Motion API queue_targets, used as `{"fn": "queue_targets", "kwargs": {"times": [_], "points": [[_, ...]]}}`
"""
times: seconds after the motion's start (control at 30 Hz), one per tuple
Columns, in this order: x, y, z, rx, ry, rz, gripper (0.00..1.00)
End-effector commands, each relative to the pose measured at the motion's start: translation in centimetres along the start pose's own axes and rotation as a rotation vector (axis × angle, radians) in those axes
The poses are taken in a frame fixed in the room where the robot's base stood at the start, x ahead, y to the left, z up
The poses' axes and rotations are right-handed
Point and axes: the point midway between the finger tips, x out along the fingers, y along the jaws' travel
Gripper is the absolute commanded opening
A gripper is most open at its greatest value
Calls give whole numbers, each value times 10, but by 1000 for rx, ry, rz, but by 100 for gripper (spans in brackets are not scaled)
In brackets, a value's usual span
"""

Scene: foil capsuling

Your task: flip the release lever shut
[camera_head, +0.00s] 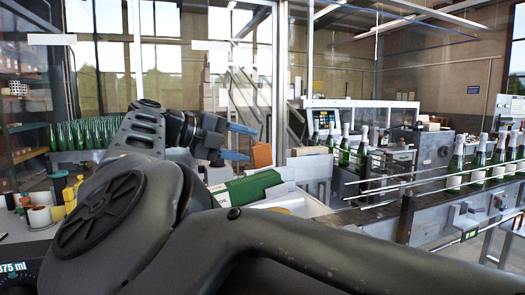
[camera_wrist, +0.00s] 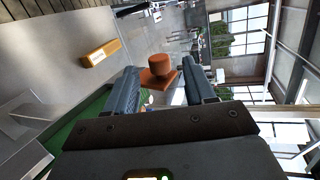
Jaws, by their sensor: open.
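My gripper (camera_head: 243,142) is open, with its two blue fingers apart and pointing right in the head view. In the wrist view my gripper (camera_wrist: 159,66) shows an orange-brown knob on a flat square base (camera_wrist: 160,68) in the gap between the fingers. It looks beyond the fingertips, and I see no contact. An orange-brown block (camera_head: 262,155) shows just right of the fingers in the head view. An orange-yellow bar (camera_wrist: 101,53) lies on a grey surface at upper left of the wrist view. I cannot tell for sure which part is the release lever.
A green box (camera_head: 250,187) and white cartons (camera_head: 309,166) are below and right of my gripper. Green bottles with white tops (camera_head: 344,152) stand along a conveyor with metal rails (camera_head: 430,178). More green bottles (camera_head: 88,133) stand at left. A yellow bottle (camera_head: 70,199) is near front left.

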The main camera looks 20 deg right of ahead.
Motion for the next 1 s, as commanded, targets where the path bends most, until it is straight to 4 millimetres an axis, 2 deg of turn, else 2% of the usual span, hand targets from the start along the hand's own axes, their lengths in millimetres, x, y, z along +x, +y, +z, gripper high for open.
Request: {"fn": "queue_targets", "kwargs": {"times": [0.2, 0.4, 0.77, 1.0], "points": [[36, 4, -1, 1, 2, 0, 54], [58, 2, -1, 1, 2, 0, 54], [64, 1, 0, -1, 0, 0, 54], [64, 1, 0, -1, 0, 0, 33]]}}
